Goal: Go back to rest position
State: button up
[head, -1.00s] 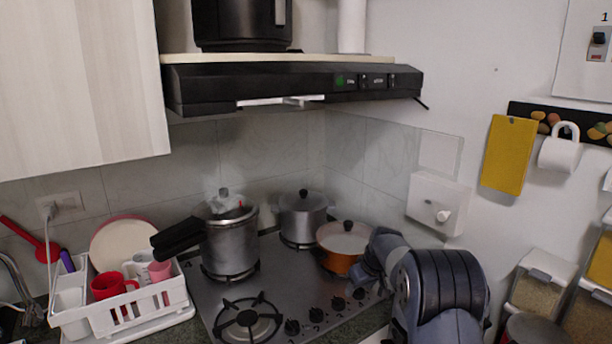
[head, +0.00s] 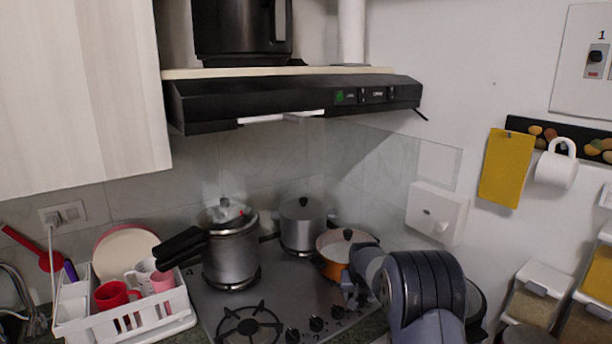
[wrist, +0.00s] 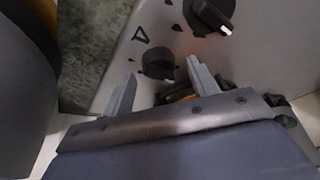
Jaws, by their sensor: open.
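My gripper (wrist: 160,88) shows in the wrist view with its two fingers apart and nothing between them. Below the fingers in that view lie the stove's front edge and its black knobs (wrist: 158,66). The stove (head: 290,290) bears a pressure cooker (head: 230,255), a grey lidded pot (head: 303,228) and an orange pan with a lid (head: 335,268). My arm partly covers the orange pan in the picture.
A white dish rack (head: 150,325) with cups stands left of the stove. A range hood (head: 290,100) hangs above. Spice dispensers (head: 540,290) are on the right wall, and a white box (head: 435,212) is on the wall behind my arm.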

jog(key=shift+m+h+p, duration=0.3)
jog(key=shift+m+p, duration=0.05)
jog(key=shift+m, duration=0.45)
jog(key=shift+s+a+r, duration=0.1)
jog(key=shift+r, duration=0.3)
jog(key=s+f+b+v, duration=0.1)
jog(key=s+v, duration=0.1)
jog(key=v, duration=1.1)
jog(key=shift+s+a+b, duration=0.35)
